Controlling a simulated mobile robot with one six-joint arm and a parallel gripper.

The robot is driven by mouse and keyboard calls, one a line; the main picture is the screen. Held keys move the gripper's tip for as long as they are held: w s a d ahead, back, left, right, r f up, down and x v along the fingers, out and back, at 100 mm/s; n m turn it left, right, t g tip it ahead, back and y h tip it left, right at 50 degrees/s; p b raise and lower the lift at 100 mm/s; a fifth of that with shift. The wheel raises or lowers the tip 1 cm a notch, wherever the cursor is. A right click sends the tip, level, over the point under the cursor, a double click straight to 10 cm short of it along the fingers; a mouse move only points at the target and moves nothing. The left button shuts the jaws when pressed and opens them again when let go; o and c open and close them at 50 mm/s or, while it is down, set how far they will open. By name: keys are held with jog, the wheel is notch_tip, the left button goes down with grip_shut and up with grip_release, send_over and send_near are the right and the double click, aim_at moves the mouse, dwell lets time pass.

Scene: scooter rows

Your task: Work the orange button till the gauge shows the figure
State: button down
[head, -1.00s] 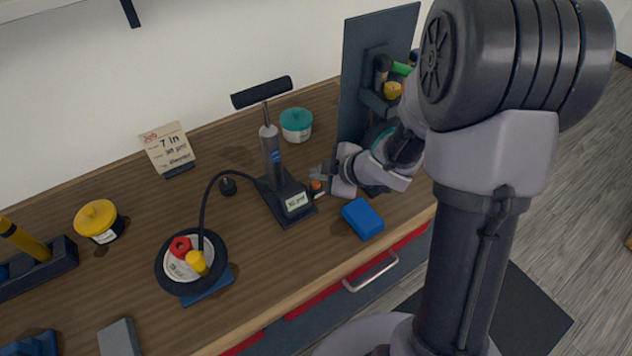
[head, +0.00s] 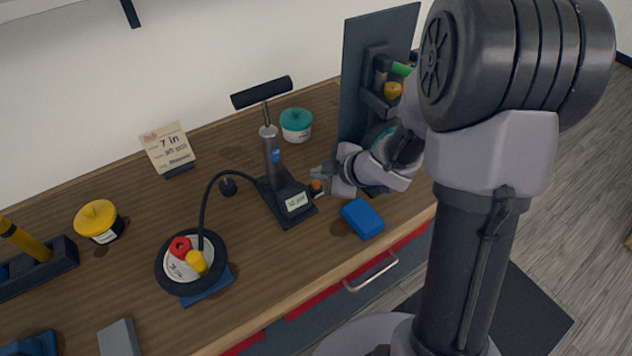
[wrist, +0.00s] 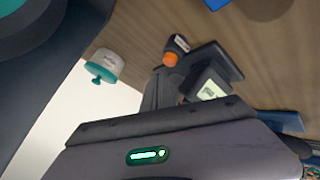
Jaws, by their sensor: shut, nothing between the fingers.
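The orange button (head: 316,185) sits on a small block at the right of the pump base; it also shows in the wrist view (wrist: 170,59). My gripper (head: 318,178) is shut and empty, its tip close beside the button; I cannot tell whether it touches. The gauge (head: 297,202) is a pale display on the black base of the upright pump (head: 271,155); its digits are too small to read surely. A hose runs from the pump to the wheel (head: 163,284). The card (head: 168,149) behind reads "7 in" with a smaller blurred line below.
A blue block (head: 362,218) lies in front of my gripper. A teal-lidded tub (head: 296,124) stands behind the pump, and a dark upright panel (head: 360,75) stands behind my arm. A yellow-lidded tub (head: 98,220) is at the left. The bench between card and wheel is mostly clear.

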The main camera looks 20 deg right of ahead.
aim_at(319, 185)
jog(key=shift+f, duration=0.15)
jog(key=shift+f+b, duration=0.25)
jog(key=shift+b, duration=0.05)
jog(key=shift+f+b, duration=0.4)
jog(key=shift+f, duration=0.1)
dwell(0.6)
jog(key=shift+r, duration=0.1)
dwell(1.8)
jog(key=shift+r+p, duration=0.8)
jog(key=shift+p, duration=0.15)
jog(key=shift+r, duration=0.1)
notch_tip(319, 185, up, 5)
jog(key=p, duration=0.5)
